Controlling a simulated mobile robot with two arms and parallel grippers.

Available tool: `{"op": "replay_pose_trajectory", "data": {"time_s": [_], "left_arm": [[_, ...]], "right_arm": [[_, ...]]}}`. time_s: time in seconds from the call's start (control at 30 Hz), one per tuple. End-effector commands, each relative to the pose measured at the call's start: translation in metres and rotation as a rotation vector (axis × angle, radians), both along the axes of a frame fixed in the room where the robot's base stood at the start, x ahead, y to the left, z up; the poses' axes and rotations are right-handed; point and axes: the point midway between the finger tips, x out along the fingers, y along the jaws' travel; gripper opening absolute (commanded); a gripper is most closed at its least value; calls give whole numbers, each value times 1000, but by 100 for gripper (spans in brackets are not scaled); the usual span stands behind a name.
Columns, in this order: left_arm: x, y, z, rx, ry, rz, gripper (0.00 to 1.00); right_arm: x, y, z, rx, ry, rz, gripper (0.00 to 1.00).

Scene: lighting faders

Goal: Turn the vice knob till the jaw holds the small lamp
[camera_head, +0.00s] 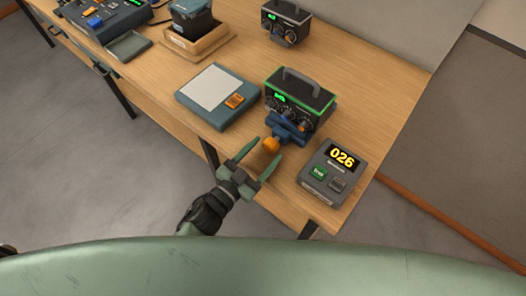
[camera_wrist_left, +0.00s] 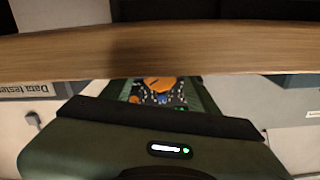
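The blue vice (camera_head: 290,126) stands near the front edge of the wooden table. Its orange knob (camera_head: 271,145) faces me. My left gripper (camera_head: 265,152) is open in front of the vice, one finger on each side of the knob; I cannot tell whether they touch it. The left wrist view shows an orange part (camera_wrist_left: 158,83), seemingly the knob, between the green fingers (camera_wrist_left: 160,95). I cannot make out the small lamp or the jaw gap; the vice partly hides that area. My right gripper is not in view.
A black box with green edges and a handle (camera_head: 300,92) stands right behind the vice. A display unit reading 026 (camera_head: 338,172) is to the right. A grey pad with an orange switch (camera_head: 217,97) is to the left. Bare table (camera_head: 375,95) lies at the right back.

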Motion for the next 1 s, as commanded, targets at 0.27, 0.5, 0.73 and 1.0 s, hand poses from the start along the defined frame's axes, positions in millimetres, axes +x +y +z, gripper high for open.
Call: {"op": "replay_pose_trajectory", "data": {"time_s": [0.27, 0.5, 0.73, 1.0], "left_arm": [[0, 0, 0, 2, -1, 0, 0], [0, 0, 0, 94, -68, 0, 0], [0, 0, 0, 103, -75, 0, 0], [0, 0, 0, 102, -74, 0, 60]], "right_arm": [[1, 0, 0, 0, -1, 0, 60], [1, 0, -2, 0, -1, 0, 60], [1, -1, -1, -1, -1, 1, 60], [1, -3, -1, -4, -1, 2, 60]]}}
